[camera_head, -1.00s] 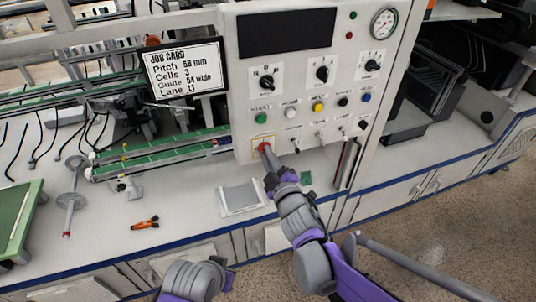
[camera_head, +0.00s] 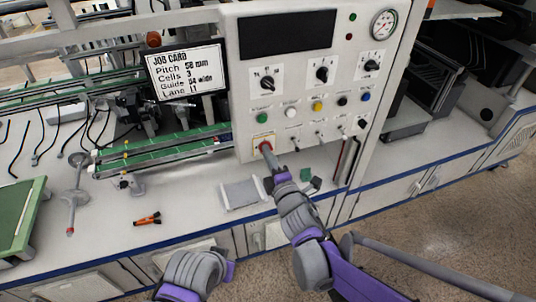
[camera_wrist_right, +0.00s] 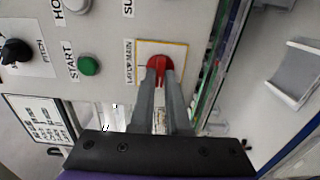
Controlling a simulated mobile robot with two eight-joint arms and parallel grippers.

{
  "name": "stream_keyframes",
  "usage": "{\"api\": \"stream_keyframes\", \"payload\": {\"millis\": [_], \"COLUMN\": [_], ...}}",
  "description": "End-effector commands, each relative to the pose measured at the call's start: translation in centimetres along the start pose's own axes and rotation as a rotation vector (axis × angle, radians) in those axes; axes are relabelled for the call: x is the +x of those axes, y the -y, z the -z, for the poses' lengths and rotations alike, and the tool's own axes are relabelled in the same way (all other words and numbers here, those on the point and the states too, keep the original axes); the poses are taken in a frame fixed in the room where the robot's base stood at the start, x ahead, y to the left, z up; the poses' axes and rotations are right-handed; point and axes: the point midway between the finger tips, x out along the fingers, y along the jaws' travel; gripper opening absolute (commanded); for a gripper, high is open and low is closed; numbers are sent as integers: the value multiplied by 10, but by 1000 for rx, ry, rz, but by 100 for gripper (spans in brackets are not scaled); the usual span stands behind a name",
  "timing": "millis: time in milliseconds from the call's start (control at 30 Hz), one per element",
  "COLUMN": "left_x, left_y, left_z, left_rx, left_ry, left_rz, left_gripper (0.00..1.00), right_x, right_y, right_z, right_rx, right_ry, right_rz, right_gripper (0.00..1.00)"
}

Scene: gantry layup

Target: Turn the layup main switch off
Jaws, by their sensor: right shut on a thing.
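The layup main switch is a red rotary knob (camera_wrist_right: 159,67) on a yellow-edged plate (camera_wrist_right: 176,48) labelled "LAYUP MAIN" in the right wrist view. In the head view the red knob (camera_head: 265,146) sits at the lower left of the control panel. My right gripper (camera_wrist_right: 161,80) is shut on the red knob, one finger on each side of it. In the head view the right gripper (camera_head: 268,155) reaches up to the knob from below. My left arm (camera_head: 194,274) shows at the bottom of the head view; its gripper is not clearly seen.
The panel (camera_head: 300,80) carries a green START button (camera_wrist_right: 89,66), black rotary knobs, small toggles and a gauge (camera_head: 384,24). A job card display (camera_head: 187,72) stands left of it. A grey tray (camera_head: 242,194) and an orange tool (camera_head: 147,219) lie on the white counter.

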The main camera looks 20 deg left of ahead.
Motion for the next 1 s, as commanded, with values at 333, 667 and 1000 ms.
{"api": "stream_keyframes", "payload": {"millis": [333, 667, 1000], "left_x": [0, 0, 1], "left_y": [0, 0, 0], "left_z": [0, 0, -1], "left_rx": [0, 0, 0], "left_ry": [0, 0, 1], "left_rz": [0, 0, 0], "left_gripper": [0, 0, 0], "right_x": [0, 0, -6], "right_y": [0, 0, 0], "right_z": [0, 0, 0], "right_rx": [-14, -13, -12], "right_ry": [0, 0, 0], "right_rz": [0, 0, 0], "right_gripper": [0, 44, 44]}}
